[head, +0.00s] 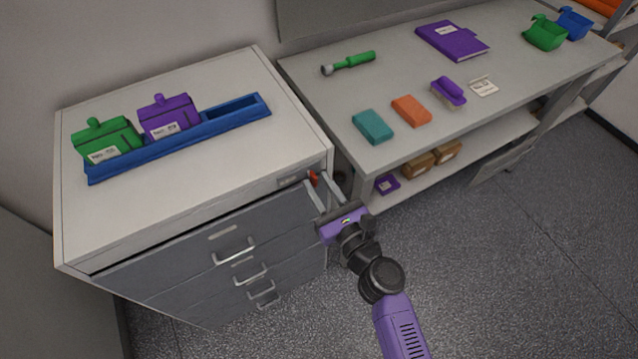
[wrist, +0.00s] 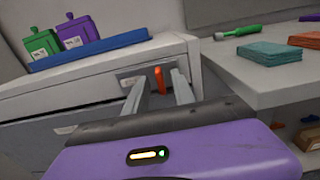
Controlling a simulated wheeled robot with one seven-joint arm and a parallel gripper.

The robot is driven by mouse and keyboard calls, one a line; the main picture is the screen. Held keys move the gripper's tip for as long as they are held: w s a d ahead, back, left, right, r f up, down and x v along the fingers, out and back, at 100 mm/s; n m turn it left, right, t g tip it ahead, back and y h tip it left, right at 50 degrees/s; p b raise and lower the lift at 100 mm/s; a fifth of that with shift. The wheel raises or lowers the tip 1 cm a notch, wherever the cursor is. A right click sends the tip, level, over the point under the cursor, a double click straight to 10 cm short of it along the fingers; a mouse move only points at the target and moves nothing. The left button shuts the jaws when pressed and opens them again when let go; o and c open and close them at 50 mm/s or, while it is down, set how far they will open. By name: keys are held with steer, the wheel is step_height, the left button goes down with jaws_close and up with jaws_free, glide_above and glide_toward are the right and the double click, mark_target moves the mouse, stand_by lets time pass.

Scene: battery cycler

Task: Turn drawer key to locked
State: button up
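The drawer key is an orange-red tab (wrist: 160,80) on a grey lock plate (wrist: 130,77) at the upper right of the cabinet front. In the wrist view it stands upright. In the head view the key (head: 313,178) shows small beside my gripper. My gripper (wrist: 158,82) is open, with one finger on each side of the key. A gap shows between the key and each finger in the wrist view; I cannot tell whether the fingertips touch the plate. The grey cabinet (head: 200,262) has several drawers, and the top one looks slightly pulled out.
A blue tray (head: 180,150) holding a green and a purple pack stands on the cabinet top. The workbench (head: 420,150) at right carries a green-handled tool (head: 348,63), teal and orange blocks and a purple binder. Open floor lies below.

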jaws_close()
steer(key=shift+f+n+b, duration=0.1)
steer(key=shift+n+b, duration=0.2)
steer(key=shift+n, duration=0.1)
steer(key=n+b, duration=0.1)
steer(key=n, duration=0.2)
steer(key=shift+f+b, duration=0.1)
steer(key=shift+b, duration=0.3)
steer(key=n+b, duration=0.3)
steer(key=n, duration=0.2)
steer(key=shift+a, duration=0.1)
steer(key=n+b, duration=0.2)
steer(key=n, duration=0.2)
steer(key=shift+s+f+n, duration=0.1)
steer(key=shift+f+n, duration=0.05)
steer(key=shift+n, duration=0.25)
steer(key=n+b, duration=0.3)
steer(key=n, duration=0.1)
steer(key=shift+a, duration=0.1)
steer(key=shift+n, duration=0.3)
